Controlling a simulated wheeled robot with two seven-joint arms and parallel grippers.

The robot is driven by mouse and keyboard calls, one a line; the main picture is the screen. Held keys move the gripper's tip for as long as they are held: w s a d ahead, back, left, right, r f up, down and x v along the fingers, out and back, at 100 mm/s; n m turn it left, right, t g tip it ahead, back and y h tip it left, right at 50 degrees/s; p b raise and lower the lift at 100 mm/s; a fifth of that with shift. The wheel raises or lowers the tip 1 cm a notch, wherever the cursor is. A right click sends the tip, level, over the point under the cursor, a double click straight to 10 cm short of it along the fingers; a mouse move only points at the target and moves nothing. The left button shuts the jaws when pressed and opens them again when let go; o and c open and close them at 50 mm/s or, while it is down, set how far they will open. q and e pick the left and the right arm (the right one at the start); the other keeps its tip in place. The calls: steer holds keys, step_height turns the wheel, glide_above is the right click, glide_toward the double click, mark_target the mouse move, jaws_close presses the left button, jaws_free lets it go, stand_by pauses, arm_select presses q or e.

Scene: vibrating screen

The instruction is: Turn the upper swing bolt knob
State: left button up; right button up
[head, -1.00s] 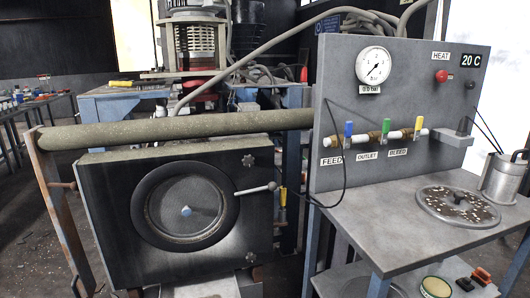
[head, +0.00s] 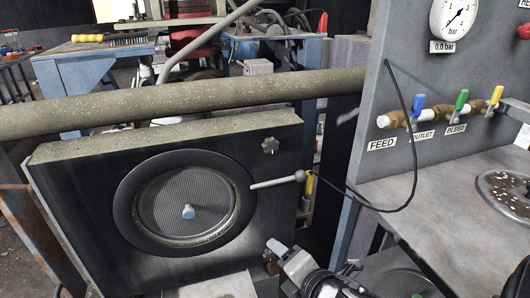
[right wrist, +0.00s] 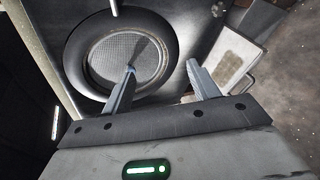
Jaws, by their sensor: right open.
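My right gripper (head: 276,248) is low at the door's right edge, below the lever and well below the upper knob, touching neither. In the right wrist view its two fingers (right wrist: 162,68) are apart with nothing between them. A small dark knob, seemingly the lower one, shows at the top of that view (right wrist: 217,8). My left gripper is not in view.
A speckled pipe (head: 180,103) runs across above the door. The valve panel (head: 400,85) and its bench (head: 400,185) stand at the right, with a black cable looping in front.

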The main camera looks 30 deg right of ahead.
steer(key=w+d+r+n+t+h, duration=0.2)
steer(key=w+d+r+n+t, duration=0.15)
steer(key=r+n, duration=0.45)
steer(key=n+t+h, duration=0.1)
steer(key=n, duration=0.4)
glide_toward(272, 147)
steer(key=x, duration=0.8)
steer(key=shift+p, duration=0.3)
steer(key=shift+w+d, duration=0.1)
steer(key=shift+w, duration=0.5)
steer(key=c, duration=0.9)
